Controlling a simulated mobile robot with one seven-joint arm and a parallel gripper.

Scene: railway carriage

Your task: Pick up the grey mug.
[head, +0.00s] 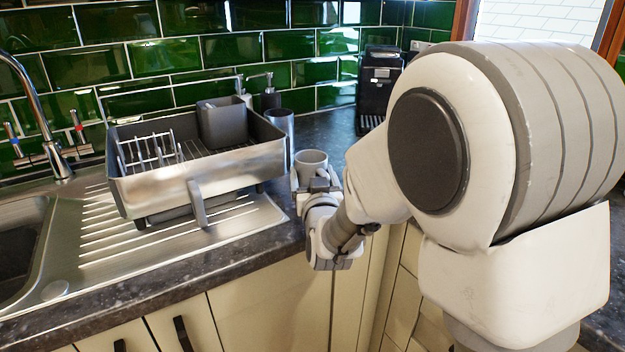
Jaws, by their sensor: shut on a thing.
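The grey mug (311,160) stands upright at the counter's front, right of the dish rack, with its open rim facing up. My gripper (314,181) is at the mug's near side and shut on it. The lower part of the mug is hidden behind the gripper and wrist. I cannot tell whether its base touches the counter.
A metal dish rack (190,187) stands on the drainer (100,247) close left of the mug. A dark cup (280,123) and soap dispensers (270,97) stand behind. A black coffee machine (379,80) is at the back right. The sink (22,245) is at far left.

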